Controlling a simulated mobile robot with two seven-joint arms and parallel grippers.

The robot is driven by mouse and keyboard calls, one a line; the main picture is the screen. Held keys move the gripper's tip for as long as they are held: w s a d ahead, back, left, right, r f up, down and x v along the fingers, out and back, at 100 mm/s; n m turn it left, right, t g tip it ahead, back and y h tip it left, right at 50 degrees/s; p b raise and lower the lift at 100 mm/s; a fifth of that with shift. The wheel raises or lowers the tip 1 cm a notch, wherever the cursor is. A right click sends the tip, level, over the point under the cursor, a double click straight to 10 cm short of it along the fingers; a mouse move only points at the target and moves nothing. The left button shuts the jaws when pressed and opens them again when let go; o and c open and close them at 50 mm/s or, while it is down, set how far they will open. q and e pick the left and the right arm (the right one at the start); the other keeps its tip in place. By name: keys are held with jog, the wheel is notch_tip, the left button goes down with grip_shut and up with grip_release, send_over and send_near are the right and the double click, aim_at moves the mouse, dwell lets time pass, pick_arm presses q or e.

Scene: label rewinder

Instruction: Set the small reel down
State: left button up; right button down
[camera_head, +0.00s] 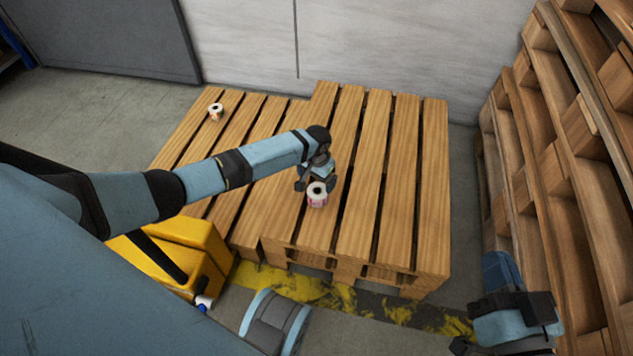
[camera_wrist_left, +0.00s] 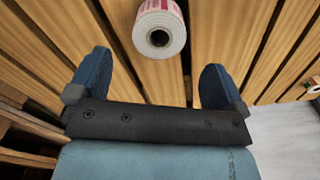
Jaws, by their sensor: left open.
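The small reel (camera_head: 317,195) is a white label roll with a dark core and some pink print. It stands on the slats of the wooden pallet (camera_head: 405,200), near its front middle. My left gripper (camera_head: 316,184) is right at the reel, just behind it in the head view. In the left wrist view the gripper (camera_wrist_left: 150,85) is open, and the reel (camera_wrist_left: 158,30) lies beyond the gap between the blue fingertips, apart from both. My right gripper (camera_head: 465,345) is at the lower right, partly cut off, and its jaws are unclear.
Another small reel (camera_head: 215,111) stands at the pallet's far left. A yellow case (camera_head: 190,250) is at the pallet's front left. Stacked pallets (camera_head: 560,130) rise at the right, and a wall closes the back. Much of the pallet top is clear.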

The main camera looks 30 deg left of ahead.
pick_arm(q)
notch_tip(320, 180, up, 4)
jog(key=shift+r+p, duration=0.2)
jog(key=shift+p, duration=0.5)
pick_arm(e)
notch_tip(320, 180, up, 4)
jog(key=shift+d+f+t, duration=0.15)
jog(key=shift+f+t, duration=0.1)
jog(key=shift+t, duration=0.35)
pick_arm(q)
jog(key=shift+d, duration=0.1)
pick_arm(e)
jog(key=shift+d, duration=0.1)
